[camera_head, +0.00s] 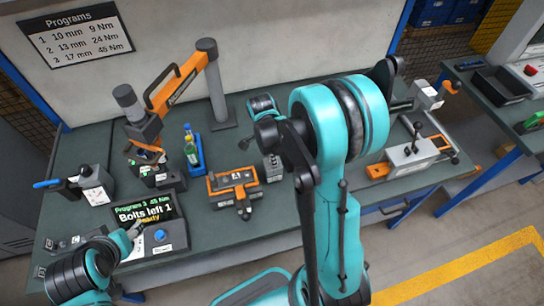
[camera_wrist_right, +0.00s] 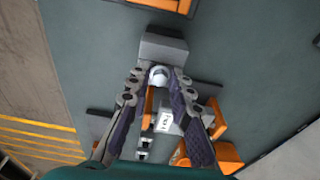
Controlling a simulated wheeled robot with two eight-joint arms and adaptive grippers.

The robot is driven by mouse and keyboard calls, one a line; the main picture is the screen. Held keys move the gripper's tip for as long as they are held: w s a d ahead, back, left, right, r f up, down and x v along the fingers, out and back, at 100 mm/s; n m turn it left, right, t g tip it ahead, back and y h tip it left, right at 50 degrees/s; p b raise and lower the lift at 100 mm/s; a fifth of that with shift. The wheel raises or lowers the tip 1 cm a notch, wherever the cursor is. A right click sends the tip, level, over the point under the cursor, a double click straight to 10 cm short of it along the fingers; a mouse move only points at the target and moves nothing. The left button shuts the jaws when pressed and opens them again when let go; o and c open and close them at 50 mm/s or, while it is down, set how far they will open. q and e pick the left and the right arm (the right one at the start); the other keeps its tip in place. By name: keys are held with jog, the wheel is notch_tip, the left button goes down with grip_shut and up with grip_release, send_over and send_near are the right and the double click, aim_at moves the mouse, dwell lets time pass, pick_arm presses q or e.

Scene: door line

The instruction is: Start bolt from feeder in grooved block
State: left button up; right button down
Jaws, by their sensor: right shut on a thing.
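My right gripper (camera_head: 303,181) points down over the bench beside a small grey block (camera_head: 272,166). In the right wrist view its fingers (camera_wrist_right: 158,76) are shut on a small pale round piece (camera_wrist_right: 158,75), which looks like the bolt, seen from its head. A grey block (camera_wrist_right: 163,48) lies just beyond the fingertips; I cannot tell whether the bolt touches it. An orange and grey fixture (camera_wrist_right: 165,121) with a white label shows between and beside the fingers. The bolt is hidden in the head view. My left gripper (camera_head: 135,230) is near the control panel, its jaws too small to judge.
An orange-framed fixture (camera_head: 233,182) stands mid-bench. A display (camera_head: 146,213) reads "Program 3 45 Nm, Bolts left 1, Ready". My right arm hides part of the bench.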

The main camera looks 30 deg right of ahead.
jog(key=shift+f+b, duration=0.4)
jog(key=shift+b, duration=0.1)
dwell(1.2)
jog(key=c, duration=0.9)
grip_release()
jog(key=shift+r+p, duration=2.15)
jog(key=shift+r, duration=0.95)
